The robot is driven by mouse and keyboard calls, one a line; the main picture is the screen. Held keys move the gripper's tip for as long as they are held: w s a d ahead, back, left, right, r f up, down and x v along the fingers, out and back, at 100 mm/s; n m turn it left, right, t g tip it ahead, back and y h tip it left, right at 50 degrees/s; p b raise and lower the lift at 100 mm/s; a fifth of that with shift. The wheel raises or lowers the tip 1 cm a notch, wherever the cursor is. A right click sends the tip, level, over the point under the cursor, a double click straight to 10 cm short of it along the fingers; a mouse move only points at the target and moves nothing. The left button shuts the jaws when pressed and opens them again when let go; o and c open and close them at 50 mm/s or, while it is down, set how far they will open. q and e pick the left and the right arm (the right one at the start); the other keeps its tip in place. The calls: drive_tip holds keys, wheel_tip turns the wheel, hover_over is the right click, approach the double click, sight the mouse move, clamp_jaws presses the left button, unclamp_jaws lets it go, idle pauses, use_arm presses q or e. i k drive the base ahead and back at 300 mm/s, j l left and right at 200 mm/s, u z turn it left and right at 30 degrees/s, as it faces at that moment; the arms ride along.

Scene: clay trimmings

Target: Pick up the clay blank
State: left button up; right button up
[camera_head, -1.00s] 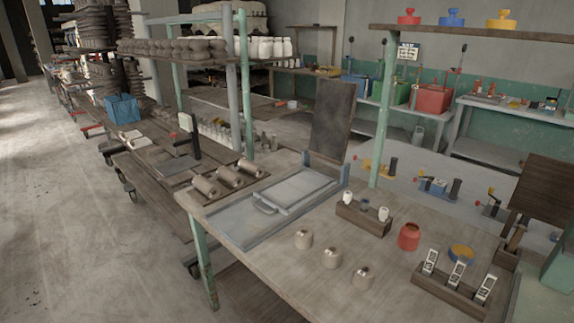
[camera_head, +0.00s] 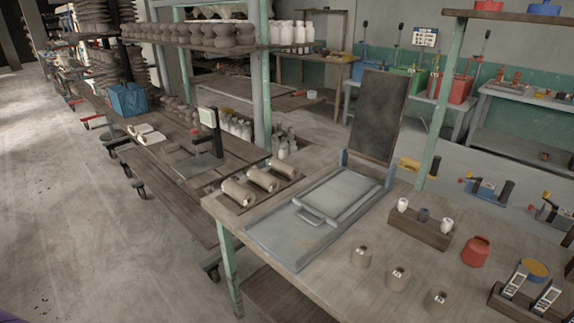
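Three grey-brown clay cylinders lie on their sides on a dark board at the left end of the near table; the left one (camera_head: 238,192), the middle one (camera_head: 263,179) and the right one (camera_head: 284,168) are apart. I cannot tell which of these is the clay blank. Neither of my grippers is in view.
The near table (camera_head: 330,262) holds a grey tray with a handle (camera_head: 268,243), a dark upright panel (camera_head: 378,115), a wooden rack (camera_head: 418,232) and a red jar (camera_head: 476,251). A long bench with a blue crate (camera_head: 128,99) stands left. The left floor is clear.

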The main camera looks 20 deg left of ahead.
sight(288, 170)
drive_tip(key=i+j+z, duration=0.1)
drive_tip(key=j, duration=0.45)
drive_tip(key=i+j+z, duration=0.1)
drive_tip(key=j, duration=0.45)
drive_tip(key=i+j, duration=0.1)
drive_tip(key=j, duration=0.65)
drive_tip(key=i+j, duration=0.1)
drive_tip(key=j, duration=0.6)
drive_tip(key=i+j+z, duration=0.1)
drive_tip(key=j, duration=0.65)
